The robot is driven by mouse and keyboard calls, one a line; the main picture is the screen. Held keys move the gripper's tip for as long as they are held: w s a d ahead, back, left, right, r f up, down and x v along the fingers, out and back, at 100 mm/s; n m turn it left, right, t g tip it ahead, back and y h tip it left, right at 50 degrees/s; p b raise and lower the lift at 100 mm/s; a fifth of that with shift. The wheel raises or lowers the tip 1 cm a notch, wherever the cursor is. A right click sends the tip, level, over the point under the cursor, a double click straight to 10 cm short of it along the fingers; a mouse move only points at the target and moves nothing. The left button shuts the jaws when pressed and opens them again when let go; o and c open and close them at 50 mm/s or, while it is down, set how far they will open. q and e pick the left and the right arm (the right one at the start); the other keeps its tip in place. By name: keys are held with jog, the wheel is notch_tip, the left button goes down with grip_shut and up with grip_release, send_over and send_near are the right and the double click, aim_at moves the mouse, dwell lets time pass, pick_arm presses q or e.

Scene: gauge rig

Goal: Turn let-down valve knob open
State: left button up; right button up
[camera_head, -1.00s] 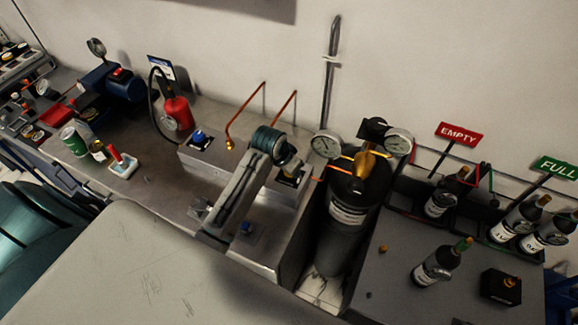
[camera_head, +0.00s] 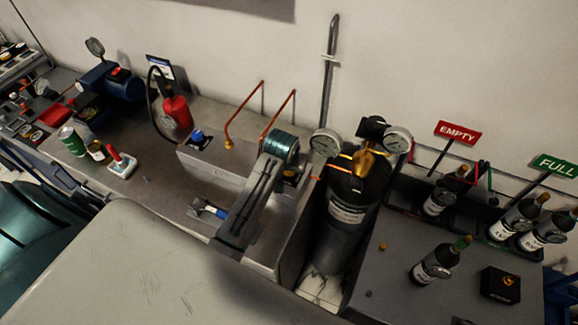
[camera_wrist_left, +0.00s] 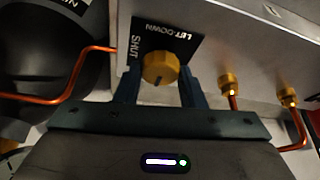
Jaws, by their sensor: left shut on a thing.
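The let-down valve knob (camera_wrist_left: 160,68) is a round yellow knob on a black plate marked LET-DOWN and SHUT (camera_wrist_left: 180,38) in the left wrist view. My left gripper (camera_wrist_left: 160,76) has one dark finger on each side of the knob and is shut on it. In the head view my left arm (camera_head: 262,190) reaches up to the metal valve box (camera_head: 215,160), and its wrist hides most of the knob and the fingers. A dark line shows on the lower part of the knob, but I cannot read its setting. My right gripper is not in view.
Orange pipes (camera_head: 243,112) rise from the box, with brass fittings (camera_wrist_left: 229,84) close to my finger. A dark cylinder (camera_head: 340,235) with gauges (camera_head: 325,143) stands just right of my arm. Several bottles (camera_head: 436,266) stand farther right. A red extinguisher (camera_head: 176,112) stands left.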

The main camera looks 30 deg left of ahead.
pick_arm(q)
jog(key=shift+r, duration=0.1)
jog(key=o, duration=1)
jog(key=a+b+v, duration=0.1)
jog(key=b+v, duration=0.2)
jog(key=v, duration=0.7)
jog(key=shift+s+d+r, duration=0.2)
jog(key=shift+d+r, duration=0.1)
jog(key=shift+d, duration=0.2)
